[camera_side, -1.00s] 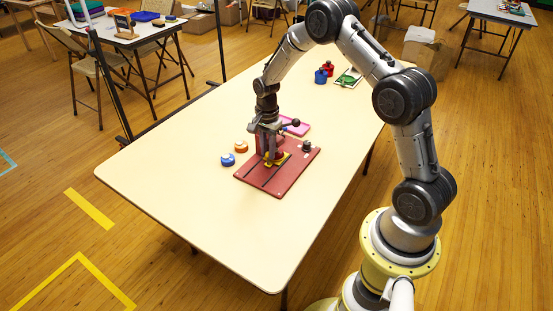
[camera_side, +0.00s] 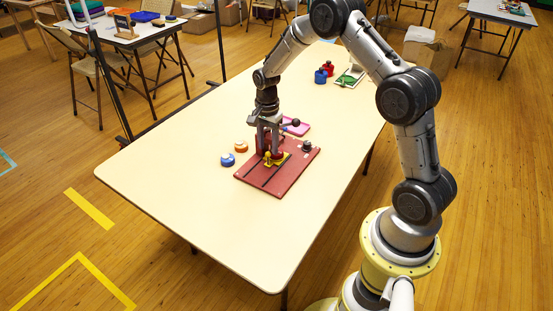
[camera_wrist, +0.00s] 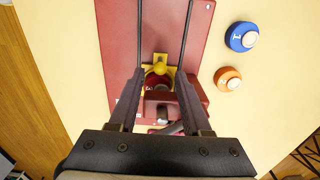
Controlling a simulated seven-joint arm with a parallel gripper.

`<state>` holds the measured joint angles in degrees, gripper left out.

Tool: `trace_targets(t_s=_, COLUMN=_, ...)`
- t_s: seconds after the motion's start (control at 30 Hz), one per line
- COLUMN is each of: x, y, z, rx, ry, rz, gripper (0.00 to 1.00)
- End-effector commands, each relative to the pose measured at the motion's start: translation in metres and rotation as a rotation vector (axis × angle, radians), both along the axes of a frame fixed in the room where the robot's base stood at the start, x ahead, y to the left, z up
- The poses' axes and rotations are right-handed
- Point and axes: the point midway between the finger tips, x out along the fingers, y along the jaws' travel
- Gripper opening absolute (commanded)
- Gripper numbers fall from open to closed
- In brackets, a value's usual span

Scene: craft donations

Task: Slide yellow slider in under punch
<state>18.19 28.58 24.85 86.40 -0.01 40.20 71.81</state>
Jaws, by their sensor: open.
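The yellow slider (camera_side: 268,158) with its upright knob sits on the red base board (camera_side: 262,179), at the punch end of two dark rails. In the wrist view the yellow slider (camera_wrist: 161,67) lies between the rails, against the round red die of the punch. The red punch (camera_side: 264,144) stands at the far edge of the board and is partly hidden by my gripper (camera_side: 269,150). My gripper is open and empty above the board. In the wrist view its fingers (camera_wrist: 160,82) are spread to either side of the punch, close to the slider's knob.
A blue round piece (camera_side: 227,160) and an orange one (camera_side: 240,147) lie on the table left of the board. A pink tray (camera_side: 297,128) is behind the punch. A dark knob (camera_side: 307,146) stands at the board's right. The near table half is clear.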

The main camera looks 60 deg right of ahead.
Motion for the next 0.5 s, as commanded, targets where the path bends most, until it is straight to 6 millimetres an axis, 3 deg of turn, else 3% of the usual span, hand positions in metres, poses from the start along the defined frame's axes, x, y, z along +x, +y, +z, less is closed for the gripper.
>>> trace_targets(t_s=0.5, x=0.001, y=0.0, z=0.046, rx=-0.001, ry=-0.002, rz=0.0, gripper=0.48)
